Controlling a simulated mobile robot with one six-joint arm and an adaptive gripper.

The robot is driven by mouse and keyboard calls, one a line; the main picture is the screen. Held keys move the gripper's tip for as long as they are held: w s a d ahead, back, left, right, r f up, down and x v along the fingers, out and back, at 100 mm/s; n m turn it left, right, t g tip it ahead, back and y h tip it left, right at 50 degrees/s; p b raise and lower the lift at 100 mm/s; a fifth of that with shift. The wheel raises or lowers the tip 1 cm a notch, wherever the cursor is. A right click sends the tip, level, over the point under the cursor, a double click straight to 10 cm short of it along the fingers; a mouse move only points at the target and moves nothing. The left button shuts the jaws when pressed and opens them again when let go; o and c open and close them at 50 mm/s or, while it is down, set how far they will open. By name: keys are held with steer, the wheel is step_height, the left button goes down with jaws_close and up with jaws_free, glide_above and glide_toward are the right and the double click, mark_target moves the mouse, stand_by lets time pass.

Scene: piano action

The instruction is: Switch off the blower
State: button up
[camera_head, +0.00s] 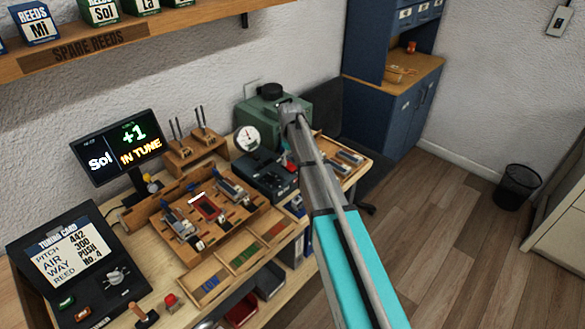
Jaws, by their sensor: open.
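The blower appears to be the green housing (318,107) at the back right of the bench, with a round white dial (247,138) at its left. A dark control box (262,177) sits in front of it, with a small red part (284,160) near its back right. My arm reaches in from the lower right and crosses in front of the housing. My gripper (290,166) is at the arm's far end, low over the back right of the dark box. It is open, mostly hidden and small. I cannot tell whether it touches anything.
A wooden reed fixture (235,222) and a compartment tray (222,296) fill the middle of the bench. A tuning display (116,147) reads "Sol +1 IN TUNE". A tuning card panel (72,258) stands at left. A shelf (165,37) hangs above.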

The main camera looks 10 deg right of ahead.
mark_target(290, 166)
steer(key=shift+f+b, duration=0.95)
steer(key=shift+f, duration=0.3)
steer(key=shift+c, duration=0.2)
